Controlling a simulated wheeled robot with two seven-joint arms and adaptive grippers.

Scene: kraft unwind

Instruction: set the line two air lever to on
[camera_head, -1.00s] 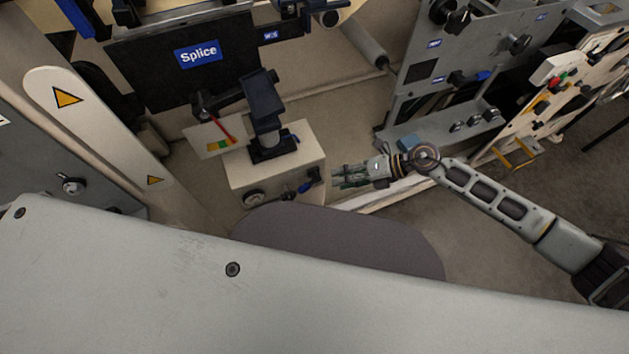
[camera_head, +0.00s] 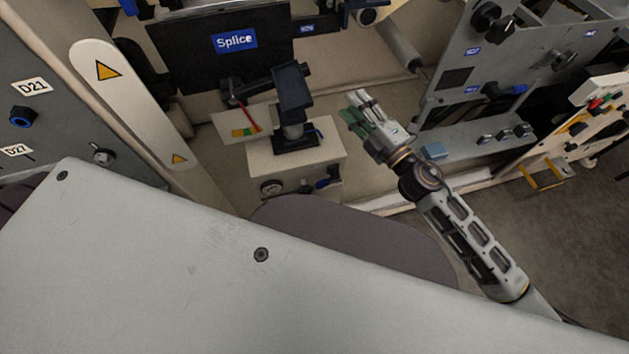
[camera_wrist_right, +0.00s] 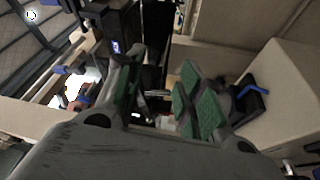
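A small lever with a blue handle (camera_head: 334,172) is on the front right of the beige box, beside a round gauge (camera_head: 271,187). Another blue-handled lever (camera_head: 519,89) is on the grey panel at the right. I cannot read a line two label on either. In the right wrist view a blue handle (camera_wrist_right: 252,86) on a dark fitting shows beside a beige box, right of the fingers. My right gripper (camera_head: 358,108) is right of and above the beige box in the head view, apart from both levers. Its green-padded fingers (camera_wrist_right: 156,98) are spread and empty. My left gripper is out of view.
A black pedestal (camera_head: 293,100) stands on the beige box (camera_head: 300,160). A black Splice board (camera_head: 222,60) is behind it. The grey panel (camera_head: 455,105) carries several knobs. A pale arm with a warning triangle (camera_head: 130,100) stands at the left.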

